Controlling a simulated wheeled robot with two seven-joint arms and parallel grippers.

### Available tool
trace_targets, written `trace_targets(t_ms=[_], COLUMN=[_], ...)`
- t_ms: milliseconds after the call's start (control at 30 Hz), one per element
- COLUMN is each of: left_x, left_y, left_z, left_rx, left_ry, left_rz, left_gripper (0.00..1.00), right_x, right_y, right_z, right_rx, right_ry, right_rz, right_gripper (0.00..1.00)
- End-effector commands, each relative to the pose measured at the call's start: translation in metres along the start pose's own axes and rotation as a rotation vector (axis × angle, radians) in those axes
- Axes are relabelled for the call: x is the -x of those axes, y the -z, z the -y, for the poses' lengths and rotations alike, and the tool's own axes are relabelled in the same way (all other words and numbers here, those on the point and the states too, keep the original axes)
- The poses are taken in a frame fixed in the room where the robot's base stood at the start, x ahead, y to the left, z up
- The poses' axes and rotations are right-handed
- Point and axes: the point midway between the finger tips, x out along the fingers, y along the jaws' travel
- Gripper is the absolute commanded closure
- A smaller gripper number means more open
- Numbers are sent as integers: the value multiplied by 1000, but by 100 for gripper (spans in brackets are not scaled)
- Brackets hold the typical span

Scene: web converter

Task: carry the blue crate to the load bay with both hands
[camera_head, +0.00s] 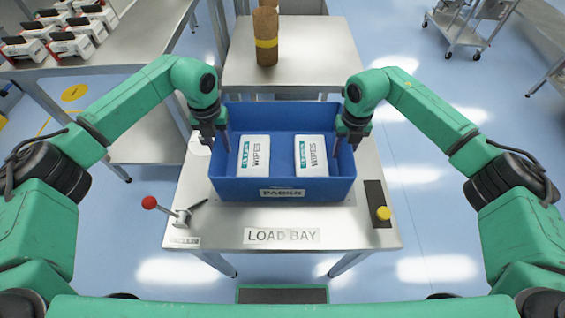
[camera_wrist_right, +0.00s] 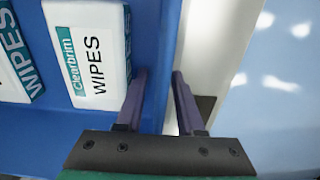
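The blue crate (camera_head: 281,190) stands upright on the steel load bay table (camera_head: 345,235), above a "LOAD BAY" label (camera_head: 282,235). Two white wipes packs, a left one (camera_head: 253,157) and a right one (camera_head: 311,156), lie inside it. My left gripper (camera_head: 214,142) is at the crate's left side wall, its fingers apart and seemingly astride the rim. My right gripper (camera_head: 350,142) is at the right side wall. In the right wrist view its fingers (camera_wrist_right: 161,105) are apart, one inside the crate and one outside, with a gap around the wall.
A red-knobbed lever (camera_head: 149,203) stands at the table's front left, a yellow button (camera_head: 383,213) at its front right. Behind is another steel table with a brown cylinder (camera_head: 266,35). A bench (camera_head: 110,50) with several devices is at back left; a trolley (camera_head: 463,25) stands back right.

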Motion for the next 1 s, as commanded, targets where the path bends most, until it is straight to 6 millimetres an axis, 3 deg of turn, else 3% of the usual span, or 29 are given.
trace_targets(t_ms=[167, 500, 667, 767, 1000], left_x=[19, 105, 120, 121, 121], left_y=[-1, 0, 1, 1, 1], left_z=[0, 0, 0, 0, 0], left_rx=[-1, -1, 0, 0, 0], left_ry=[2, 1, 0, 0, 0], left_rz=[4, 4, 2, 1, 1], left_gripper=[63, 63, 63, 63, 63], right_x=[0, 0, 2, 13, 76], right_y=[0, 0, 0, -1, -1], right_z=[0, 0, 0, 0, 0], right_rx=[0, 0, 0, 0, 1], right_ry=[0, 0, -1, -2, -1], right_rz=[0, 0, 1, 3, 6], right_gripper=[63, 63, 63, 63, 63])
